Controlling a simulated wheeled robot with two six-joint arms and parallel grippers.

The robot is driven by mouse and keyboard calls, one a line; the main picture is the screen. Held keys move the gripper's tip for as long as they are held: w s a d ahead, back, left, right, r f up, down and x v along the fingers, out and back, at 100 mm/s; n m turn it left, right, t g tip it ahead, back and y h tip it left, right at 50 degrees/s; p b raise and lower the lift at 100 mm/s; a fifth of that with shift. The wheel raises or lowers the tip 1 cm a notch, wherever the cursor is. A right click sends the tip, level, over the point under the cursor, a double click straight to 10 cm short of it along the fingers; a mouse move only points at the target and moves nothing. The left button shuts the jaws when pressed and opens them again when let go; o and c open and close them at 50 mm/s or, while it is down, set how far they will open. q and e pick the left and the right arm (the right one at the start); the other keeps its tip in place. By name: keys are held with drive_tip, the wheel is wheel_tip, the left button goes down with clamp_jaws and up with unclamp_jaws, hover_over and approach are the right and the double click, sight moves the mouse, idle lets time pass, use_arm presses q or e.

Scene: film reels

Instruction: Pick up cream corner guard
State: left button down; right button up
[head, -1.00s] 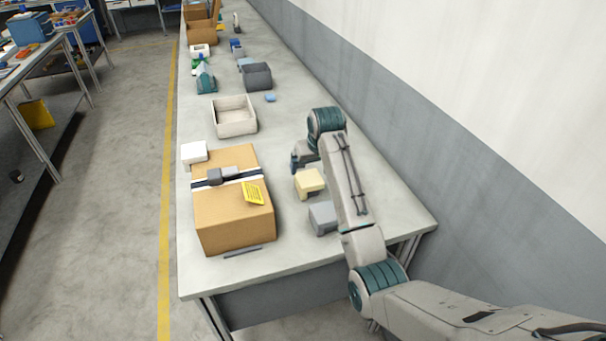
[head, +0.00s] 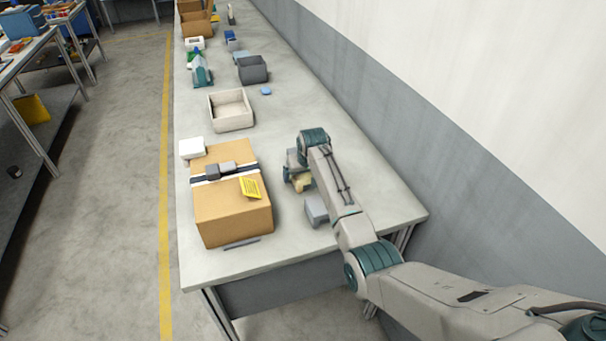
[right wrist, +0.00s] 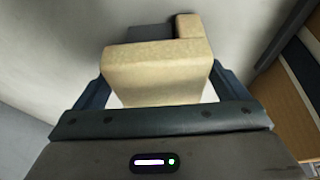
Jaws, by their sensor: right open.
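The cream corner guard (head: 301,184) lies on the table to the right of the cardboard box, partly hidden by my right gripper in the head view. My right gripper (head: 291,183) is low over it. In the right wrist view the cream corner guard (right wrist: 160,72) sits between the two blue fingers of my right gripper (right wrist: 158,88), one on each side. The jaws are open, and I cannot tell whether either finger touches it. My left gripper is not in view.
A grey corner guard (head: 316,210) lies just in front of the cream one. A taped cardboard box (head: 225,215) stands to the left, with a white corner guard (head: 192,147) by its back corner. A cream open bin (head: 231,123) stands farther back. The wall is to the right.

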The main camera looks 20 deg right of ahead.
drive_tip(key=c, duration=1.1)
